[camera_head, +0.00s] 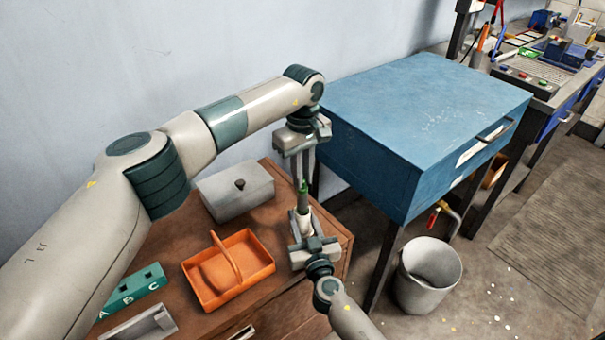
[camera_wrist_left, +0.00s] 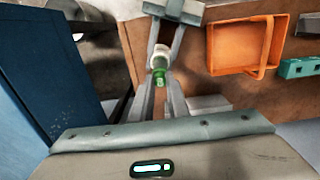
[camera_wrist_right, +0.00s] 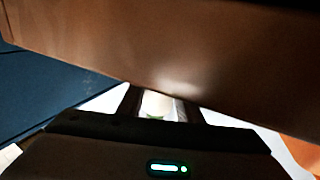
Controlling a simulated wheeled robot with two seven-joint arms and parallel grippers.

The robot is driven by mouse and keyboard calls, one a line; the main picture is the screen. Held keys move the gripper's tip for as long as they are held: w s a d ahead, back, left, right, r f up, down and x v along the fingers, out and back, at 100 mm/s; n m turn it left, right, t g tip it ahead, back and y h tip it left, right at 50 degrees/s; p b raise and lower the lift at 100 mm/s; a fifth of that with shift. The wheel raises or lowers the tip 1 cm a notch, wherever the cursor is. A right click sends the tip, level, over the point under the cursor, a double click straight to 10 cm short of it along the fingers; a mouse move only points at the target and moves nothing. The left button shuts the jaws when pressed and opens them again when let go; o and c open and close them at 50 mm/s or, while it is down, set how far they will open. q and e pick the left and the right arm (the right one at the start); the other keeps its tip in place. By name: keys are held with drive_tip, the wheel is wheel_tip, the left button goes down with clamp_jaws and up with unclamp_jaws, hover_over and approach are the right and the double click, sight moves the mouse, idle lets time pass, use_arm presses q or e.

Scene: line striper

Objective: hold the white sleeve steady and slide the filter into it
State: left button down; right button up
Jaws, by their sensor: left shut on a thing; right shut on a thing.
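The green filter (camera_head: 303,199) is upright between the fingertips of my left gripper (camera_head: 302,183), which points down from above and is shut on it. The white sleeve (camera_head: 304,224) is directly below, held by my right gripper (camera_head: 303,230), which comes up from below and is shut on it. In the left wrist view the filter (camera_wrist_left: 159,76) lines up with the sleeve (camera_wrist_left: 160,53), and their ends meet or overlap; how deep the filter sits I cannot tell. The right wrist view shows the pale sleeve (camera_wrist_right: 156,104) between dark fingers, with a little green at its edge.
An orange basket (camera_head: 229,270) with a handle, a grey lidded box (camera_head: 236,190) and a green block lettered A, B, C (camera_head: 135,287) are on the brown wooden table. A blue cabinet (camera_head: 420,120) stands close on the right. A grey bin (camera_head: 427,275) is on the floor.

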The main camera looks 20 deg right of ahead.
sight(302, 197)
use_arm(q)
drive_tip(key=shift+f, duration=3.9)
idle(2.1)
drive_tip(key=c, duration=1.3)
unclamp_jaws()
drive_tip(key=shift+r, duration=0.15)
drive_tip(key=shift+r, duration=3.35)
